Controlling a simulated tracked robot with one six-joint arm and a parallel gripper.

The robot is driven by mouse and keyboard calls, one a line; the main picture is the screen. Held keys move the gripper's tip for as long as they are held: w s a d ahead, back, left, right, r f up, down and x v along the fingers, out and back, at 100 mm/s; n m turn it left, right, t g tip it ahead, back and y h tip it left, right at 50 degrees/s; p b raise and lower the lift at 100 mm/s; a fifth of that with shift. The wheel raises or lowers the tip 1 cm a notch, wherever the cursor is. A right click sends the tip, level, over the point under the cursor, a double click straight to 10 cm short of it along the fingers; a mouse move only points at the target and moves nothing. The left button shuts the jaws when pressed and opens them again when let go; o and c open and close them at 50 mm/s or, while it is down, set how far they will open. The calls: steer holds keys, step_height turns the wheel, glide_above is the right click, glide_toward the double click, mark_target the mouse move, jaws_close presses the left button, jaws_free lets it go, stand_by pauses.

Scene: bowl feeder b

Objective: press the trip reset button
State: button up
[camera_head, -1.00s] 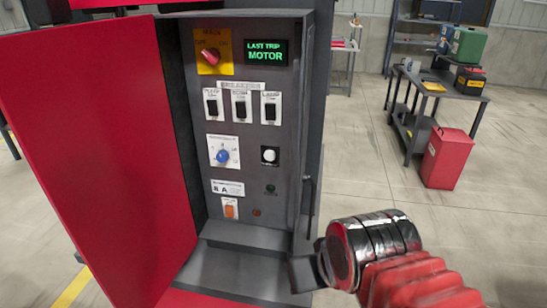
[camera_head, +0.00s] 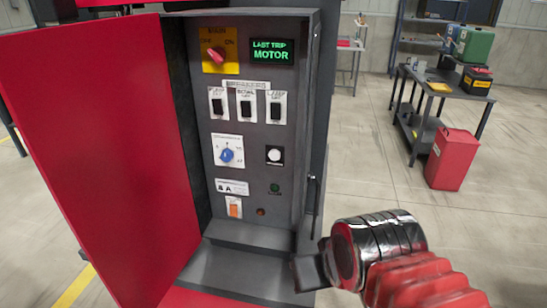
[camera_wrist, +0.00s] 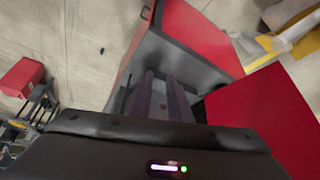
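An open control cabinet (camera_head: 265,120) stands left of centre in the head view. On its panel, a white round button (camera_head: 274,155) sits on a black plate, below the breaker switches. I cannot read a label that marks it as the trip reset. A green-lit display (camera_head: 271,51) above reads "LAST TRIP MOTOR". My gripper (camera_head: 312,272) is low and to the right of the panel, near the cabinet's front lower edge, apart from the button. In the wrist view, its two dark fingers (camera_wrist: 160,78) stand apart with a narrow empty gap. The button is not identifiable there.
The red door (camera_head: 95,150) stands open on the left. The panel also carries a red knob on yellow (camera_head: 216,56), several breakers (camera_head: 246,106), a blue knob (camera_head: 227,155), a green lamp (camera_head: 274,188) and an orange switch (camera_head: 234,208). A workbench (camera_head: 440,85) and red bin (camera_head: 452,158) stand far right.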

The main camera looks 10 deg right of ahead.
jaws_close()
stand_by(1.2)
